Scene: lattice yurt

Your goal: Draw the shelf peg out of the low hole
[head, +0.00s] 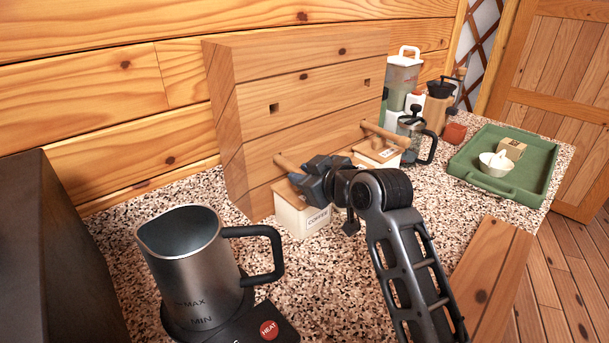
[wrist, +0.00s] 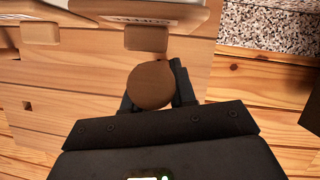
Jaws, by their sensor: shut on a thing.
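A thick plank wall block (head: 300,70) stands at the back of the counter. A round wooden peg (head: 284,162) sticks out of its lower left part, and its round end faces me in the wrist view (wrist: 151,86). My gripper (head: 302,178) is shut on this peg, with the dark fingers on either side of it (wrist: 155,92). The hole around the peg is hidden, so I cannot tell how deep it sits. A second peg (head: 386,134) sticks out low on the right. Two small square holes, left (head: 274,108) and right (head: 367,82), are empty higher up.
A white coffee box (head: 301,218) stands just below the held peg, and another box (head: 377,154) is under the second peg. A steel jug (head: 184,262) is at front left. A glass press (head: 413,139) and a green tray (head: 519,190) are to the right.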

